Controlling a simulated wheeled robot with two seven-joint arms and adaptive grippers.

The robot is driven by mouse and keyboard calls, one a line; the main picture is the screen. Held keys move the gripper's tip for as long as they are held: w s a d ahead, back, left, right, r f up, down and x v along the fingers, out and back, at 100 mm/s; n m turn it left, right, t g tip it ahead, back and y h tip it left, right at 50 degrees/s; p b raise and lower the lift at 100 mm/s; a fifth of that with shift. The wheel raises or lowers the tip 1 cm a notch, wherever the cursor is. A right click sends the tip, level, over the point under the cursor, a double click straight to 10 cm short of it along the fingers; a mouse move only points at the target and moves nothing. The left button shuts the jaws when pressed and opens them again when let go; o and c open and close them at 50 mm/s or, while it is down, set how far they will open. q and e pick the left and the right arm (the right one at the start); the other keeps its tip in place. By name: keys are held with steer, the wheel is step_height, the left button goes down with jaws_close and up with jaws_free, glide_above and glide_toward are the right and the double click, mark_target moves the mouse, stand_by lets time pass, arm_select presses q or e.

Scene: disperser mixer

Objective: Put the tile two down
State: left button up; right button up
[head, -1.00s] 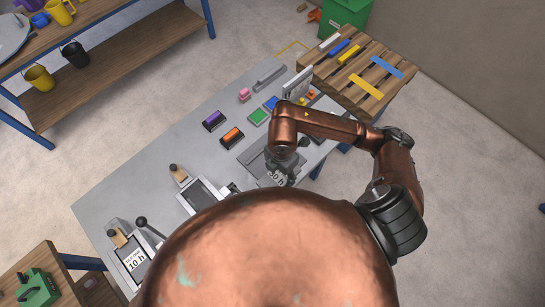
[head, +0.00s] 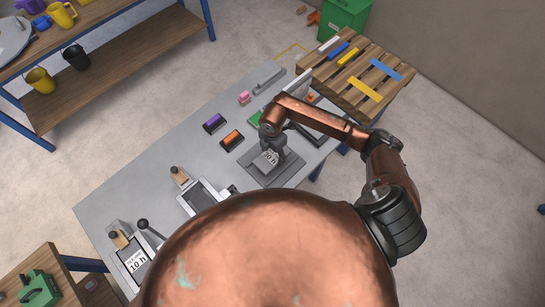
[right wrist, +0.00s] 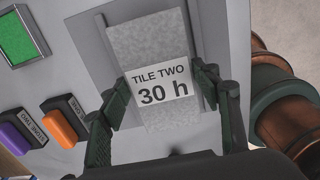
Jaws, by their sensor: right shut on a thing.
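Tile two, a grey slab with a white "TILE TWO 30 h" label (right wrist: 158,86), is between the fingers of my right gripper (right wrist: 165,112) in the right wrist view. The fingers are shut on its two sides. In the head view my right gripper (head: 272,150) holds the tile (head: 269,159) over a grey flat tray (head: 288,173) on the table. The tray's frame (right wrist: 207,45) shows behind the tile in the right wrist view. I cannot tell whether the tile touches it. My left gripper is not in view.
An orange block (head: 231,140) and a purple block (head: 214,122) lie left of the tray. A green pad (head: 254,117) is beyond, partly behind my arm. Two lever stands, one bearing a "10 h" tile (head: 137,262), stand at the near left. The table middle (head: 165,155) is clear.

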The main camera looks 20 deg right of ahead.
mark_target(273, 156)
steer(key=shift+f, duration=1.25)
steer(key=shift+f, duration=0.1)
steer(key=shift+f, duration=0.35)
steer(key=shift+f, duration=0.15)
steer(key=o, duration=1.6)
steer(key=shift+s, duration=0.1)
steer(key=shift+o, duration=0.2)
step_height(273, 156, up, 13)
steer(key=shift+b, duration=0.4)
